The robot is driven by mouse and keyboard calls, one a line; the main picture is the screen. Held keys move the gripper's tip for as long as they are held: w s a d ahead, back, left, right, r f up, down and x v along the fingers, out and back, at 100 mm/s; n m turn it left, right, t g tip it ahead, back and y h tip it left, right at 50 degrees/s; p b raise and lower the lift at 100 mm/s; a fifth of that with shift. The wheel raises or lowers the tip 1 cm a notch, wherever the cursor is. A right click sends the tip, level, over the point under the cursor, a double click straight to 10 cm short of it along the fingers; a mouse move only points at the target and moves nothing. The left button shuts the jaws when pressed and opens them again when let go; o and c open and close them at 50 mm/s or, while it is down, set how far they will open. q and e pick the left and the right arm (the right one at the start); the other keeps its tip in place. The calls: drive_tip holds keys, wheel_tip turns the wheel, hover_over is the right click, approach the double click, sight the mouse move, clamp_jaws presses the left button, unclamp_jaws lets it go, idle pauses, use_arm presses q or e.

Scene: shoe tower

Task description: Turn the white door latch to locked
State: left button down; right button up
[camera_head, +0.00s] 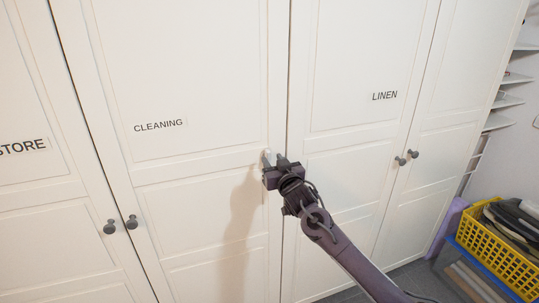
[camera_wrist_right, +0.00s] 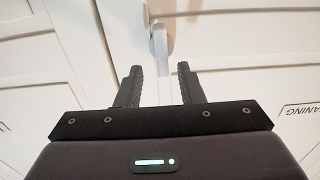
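The white door latch (camera_wrist_right: 159,45) shows in the right wrist view as a pale upright bar on the cupboard front, next to the seam between two doors. My right gripper (camera_wrist_right: 160,72) is open, with one dark finger on each side of the latch's line. The latch's near end lies at or just beyond the gap between the fingertips; I cannot tell whether they touch it. In the head view, my right gripper (camera_head: 275,158) is up against the doors near the middle seam and mostly hides the latch. My left gripper is not in view.
White panelled doors fill most of the head view, labelled CLEANING (camera_head: 158,126) and LINEN (camera_head: 384,96). Grey round knobs (camera_head: 109,227) stick out at lower left, and others (camera_head: 413,154) at right. A yellow basket (camera_head: 495,245) stands at lower right.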

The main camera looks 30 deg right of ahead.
sight(267, 157)
drive_tip(key=shift+w+r, duration=0.15)
drive_tip(key=shift+w, duration=1)
drive_tip(key=shift+w+d, duration=0.15)
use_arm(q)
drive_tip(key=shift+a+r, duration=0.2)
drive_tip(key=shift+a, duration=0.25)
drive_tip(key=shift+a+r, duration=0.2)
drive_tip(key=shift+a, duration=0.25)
use_arm(e)
drive_tip(key=c, duration=0.7)
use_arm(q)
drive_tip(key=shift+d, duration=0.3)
use_arm(e)
clamp_jaws()
